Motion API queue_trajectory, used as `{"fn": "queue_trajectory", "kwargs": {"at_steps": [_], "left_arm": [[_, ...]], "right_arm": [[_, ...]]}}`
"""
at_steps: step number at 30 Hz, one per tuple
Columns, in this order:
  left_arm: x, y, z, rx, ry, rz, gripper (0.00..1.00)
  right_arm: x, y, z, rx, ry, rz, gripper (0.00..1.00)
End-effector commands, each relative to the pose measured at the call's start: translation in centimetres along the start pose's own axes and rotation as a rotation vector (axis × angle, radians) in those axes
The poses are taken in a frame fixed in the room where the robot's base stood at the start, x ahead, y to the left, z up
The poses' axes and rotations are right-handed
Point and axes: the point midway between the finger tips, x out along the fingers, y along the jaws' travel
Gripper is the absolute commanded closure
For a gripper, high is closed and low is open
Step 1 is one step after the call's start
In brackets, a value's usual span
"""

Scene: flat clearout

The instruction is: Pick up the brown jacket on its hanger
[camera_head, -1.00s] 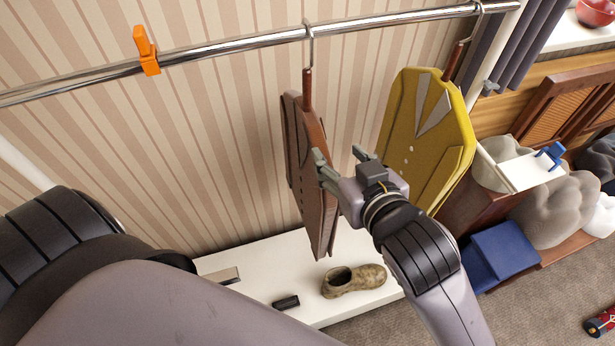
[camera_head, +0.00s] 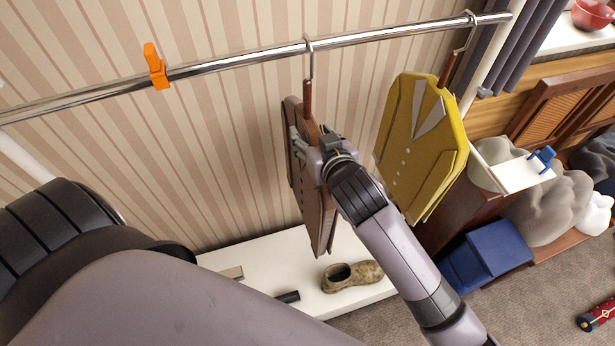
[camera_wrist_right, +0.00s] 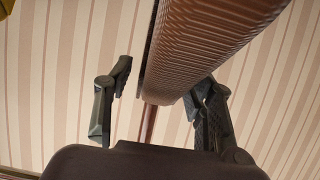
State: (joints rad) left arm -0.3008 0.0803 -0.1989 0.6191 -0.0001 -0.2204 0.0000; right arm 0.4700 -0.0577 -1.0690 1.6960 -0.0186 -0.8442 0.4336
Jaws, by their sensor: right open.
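The brown jacket (camera_head: 312,205) hangs on its hanger from the rail, its hook (camera_head: 310,60) over the bar and a brown neck piece (camera_head: 307,100) below it. My right gripper (camera_head: 308,140) is at the upper part of the jacket, just below the neck piece. In the right wrist view the ribbed brown jacket (camera_wrist_right: 215,45) and a thin brown rod (camera_wrist_right: 148,125) lie between the two open fingers (camera_wrist_right: 160,95). The left finger is apart from the jacket; the right finger is close to it, contact unclear. My left gripper is out of view.
A yellow jacket (camera_head: 420,140) hangs close to the right. An orange clip (camera_head: 156,66) sits on the rail (camera_head: 230,62) at left. Below, a white shelf (camera_head: 262,252) holds a boot (camera_head: 352,276). A blue box (camera_head: 490,252) stands at lower right.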

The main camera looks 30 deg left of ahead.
Motion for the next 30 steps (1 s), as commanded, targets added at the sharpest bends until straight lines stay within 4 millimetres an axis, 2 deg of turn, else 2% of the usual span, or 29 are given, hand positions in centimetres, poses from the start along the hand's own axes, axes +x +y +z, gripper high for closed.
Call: {"fn": "queue_trajectory", "kwargs": {"at_steps": [6, 15, 30], "left_arm": [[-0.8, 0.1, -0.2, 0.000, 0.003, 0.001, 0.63], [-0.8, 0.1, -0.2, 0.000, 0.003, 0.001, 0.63], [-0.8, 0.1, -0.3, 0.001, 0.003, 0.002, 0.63]], "right_arm": [[1.9, 0.0, -0.1, -0.001, -0.001, 0.001, 0.50], [2.2, 0.0, 0.0, -0.001, 0.000, 0.001, 0.50], [2.2, 0.0, 0.0, 0.000, 0.000, 0.001, 0.83]]}}
